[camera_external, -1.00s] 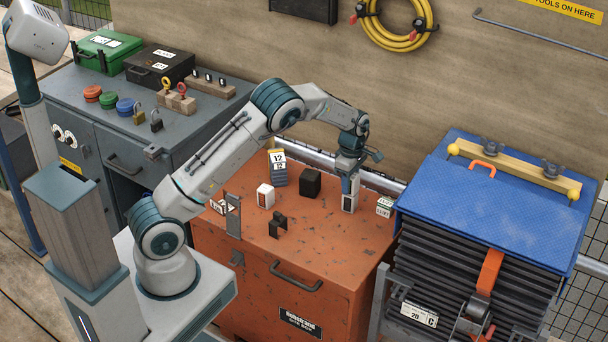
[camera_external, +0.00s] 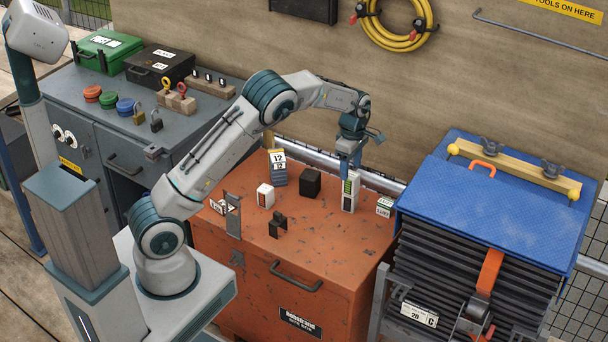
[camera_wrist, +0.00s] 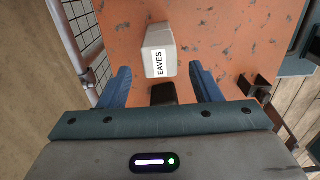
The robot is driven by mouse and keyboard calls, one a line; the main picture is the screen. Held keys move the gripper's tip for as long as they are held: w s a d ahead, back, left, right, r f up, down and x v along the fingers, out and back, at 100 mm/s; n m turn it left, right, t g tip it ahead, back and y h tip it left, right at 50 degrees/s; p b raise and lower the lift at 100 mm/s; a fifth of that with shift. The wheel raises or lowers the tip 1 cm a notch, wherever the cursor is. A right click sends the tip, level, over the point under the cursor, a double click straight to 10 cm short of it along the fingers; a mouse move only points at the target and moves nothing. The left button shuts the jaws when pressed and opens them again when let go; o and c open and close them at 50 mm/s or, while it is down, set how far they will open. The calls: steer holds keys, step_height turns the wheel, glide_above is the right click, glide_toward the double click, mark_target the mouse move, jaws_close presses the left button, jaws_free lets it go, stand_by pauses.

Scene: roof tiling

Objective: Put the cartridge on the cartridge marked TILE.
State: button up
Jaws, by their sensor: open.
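A white upright block with green bars above a darker strip (camera_external: 350,191), seemingly the cartridge, stands on the orange box top. I cannot tell whether it is one piece or two stacked. My gripper (camera_external: 349,168) is just above it, pointing down, fingers open. In the wrist view a dark top face (camera_wrist: 163,94), likely of this block, lies between the spread fingers. A white block marked EAVES (camera_wrist: 158,50) lies beyond it; it seems to be the small labelled block (camera_external: 384,206) on the right. No TILE mark is readable.
The orange box top (camera_external: 335,245) also holds a white cube (camera_external: 265,195), a black cube (camera_external: 310,183), a date block (camera_external: 278,168), a black bracket (camera_external: 277,225) and a labelled block (camera_external: 218,206). A blue-covered stack (camera_external: 490,205) stands at right.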

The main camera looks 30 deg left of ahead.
mark_target(350, 174)
step_height(350, 174, up, 6)
steer(key=shift+a+r, duration=0.1)
steer(key=s+a+r+m+h, duration=0.1)
steer(key=s+a+r+m, duration=0.35)
steer(key=s+a, duration=0.2)
steer(key=s+a+r+m, duration=0.4)
steer(key=s+a+r, duration=0.15)
steer(key=s, duration=0.25)
steer(key=s+a+m+t, duration=0.1)
steer(key=s+m, duration=0.3)
steer(key=s, duration=0.6)
steer(key=s+a+m+t+y, duration=0.1)
steer(key=s+a+m, duration=0.3)
steer(key=s, duration=0.6)
steer(key=shift+a+m, duration=0.35)
steer(key=shift+m, duration=0.4)
